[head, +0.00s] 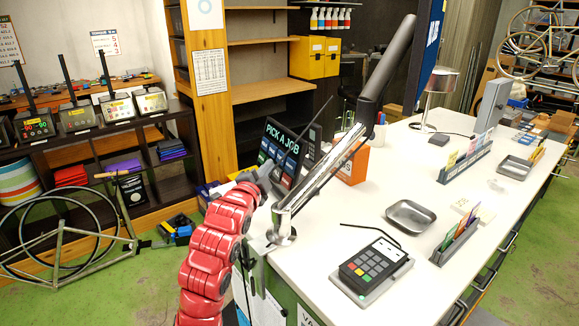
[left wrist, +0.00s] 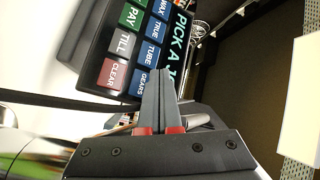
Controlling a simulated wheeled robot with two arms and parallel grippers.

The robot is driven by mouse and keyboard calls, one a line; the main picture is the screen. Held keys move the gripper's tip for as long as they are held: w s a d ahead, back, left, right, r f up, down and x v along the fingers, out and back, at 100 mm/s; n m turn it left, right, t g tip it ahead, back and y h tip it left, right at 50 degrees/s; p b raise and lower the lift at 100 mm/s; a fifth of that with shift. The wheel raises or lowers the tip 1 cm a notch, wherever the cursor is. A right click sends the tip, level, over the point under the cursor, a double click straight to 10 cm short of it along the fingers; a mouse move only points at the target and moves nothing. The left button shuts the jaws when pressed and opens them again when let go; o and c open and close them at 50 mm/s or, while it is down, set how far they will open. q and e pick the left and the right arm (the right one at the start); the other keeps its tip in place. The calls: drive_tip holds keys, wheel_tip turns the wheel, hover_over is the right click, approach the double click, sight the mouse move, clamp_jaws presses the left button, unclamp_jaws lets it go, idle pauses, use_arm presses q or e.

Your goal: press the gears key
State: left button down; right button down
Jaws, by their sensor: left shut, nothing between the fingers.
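The dark "PICK A JOB" screen (head: 284,150) stands tilted at the left edge of the white bench. In the left wrist view its panel shows several keys, among them PAY, TILL, CLEAR, WAX, TRUE and TUBE. The blue gears key (left wrist: 138,85) is at the lower end of its column, under TUBE, with its right side close to my fingers. My left gripper (head: 265,170) is at the lower left of the screen; in the left wrist view its fingers (left wrist: 159,74) are together and empty, with tips beside the gears key. I cannot tell whether they touch it. My right gripper is not in view.
A chrome post with a black bar (head: 385,75) rises at the bench corner, right of my left arm. A card terminal (head: 371,262), a metal dish (head: 410,216) and card racks (head: 457,238) are on the white bench (head: 330,225). An orange box (head: 353,165) stands behind the post.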

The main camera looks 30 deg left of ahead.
sight(287, 160)
use_arm(q)
drive_tip(key=shift+w+d+f+b, duration=0.2)
drive_tip(key=shift+w+d+b, duration=0.2)
drive_tip(key=shift+w, duration=0.25)
drive_tip(key=shift+w+d+f+b, duration=0.2)
drive_tip(key=shift+w+d+b, duration=0.2)
drive_tip(key=shift+w, duration=0.25)
idle(1.1)
drive_tip(key=shift+w+d+f+b, duration=0.15)
drive_tip(key=shift+w+f+b, duration=0.1)
drive_tip(key=shift+b, duration=0.2)
drive_tip(key=shift+w+r, duration=0.1)
drive_tip(key=shift+w, duration=0.05)
